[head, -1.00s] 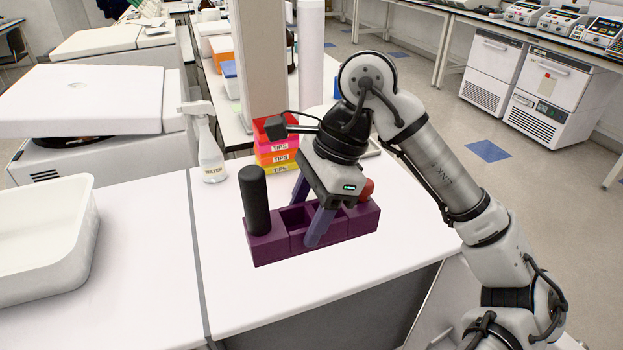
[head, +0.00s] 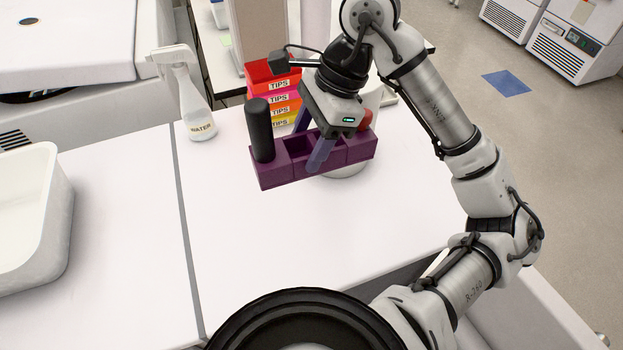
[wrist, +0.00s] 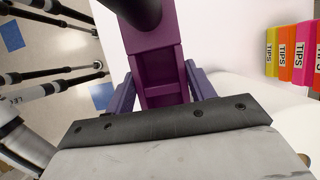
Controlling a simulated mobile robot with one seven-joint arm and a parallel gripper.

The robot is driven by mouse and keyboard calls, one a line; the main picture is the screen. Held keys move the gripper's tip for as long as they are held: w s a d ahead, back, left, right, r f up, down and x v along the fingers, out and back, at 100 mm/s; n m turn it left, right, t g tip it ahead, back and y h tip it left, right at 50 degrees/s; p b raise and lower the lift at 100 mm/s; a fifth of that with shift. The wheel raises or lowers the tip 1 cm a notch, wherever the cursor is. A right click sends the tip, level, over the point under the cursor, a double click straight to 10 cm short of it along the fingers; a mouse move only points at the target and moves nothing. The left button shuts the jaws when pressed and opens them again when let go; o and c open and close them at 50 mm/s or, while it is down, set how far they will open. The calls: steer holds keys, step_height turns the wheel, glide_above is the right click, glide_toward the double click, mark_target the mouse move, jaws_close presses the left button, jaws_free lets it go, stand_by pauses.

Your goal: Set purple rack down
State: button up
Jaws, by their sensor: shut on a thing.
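The purple rack (head: 272,174) is a long block with square compartments. A black cylinder (head: 260,130) stands in its left compartment and a red-topped thing (head: 366,119) shows at its right end. My gripper (head: 309,147) is shut on the rack near its middle, one finger on each long side. The rack looks held above the white bench (head: 260,250), slightly tilted in the picture; the exact gap below it cannot be told. In the wrist view the rack (wrist: 160,62) lies between both blue fingers, with the black cylinder at the top.
Stacked tip boxes (head: 281,100) stand just behind the rack. A round whitish thing (head: 347,170) shows partly behind and below it. A water spray bottle (head: 192,100) stands left, and a white tub (head: 30,215) at far left. The front bench is clear.

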step_height(320, 180, down, 15)
steer(key=p, duration=0.2)
steer(key=shift+r+p, duration=0.15)
steer(key=shift+p, duration=0.15)
steer(key=shift+f, duration=0.45)
steer(key=shift+f+b, duration=0.25)
steer(key=shift+b, duration=0.15)
steer(key=o, duration=1.1)
steer(key=shift+r, duration=0.1)
steer(key=shift+r, duration=0.1)
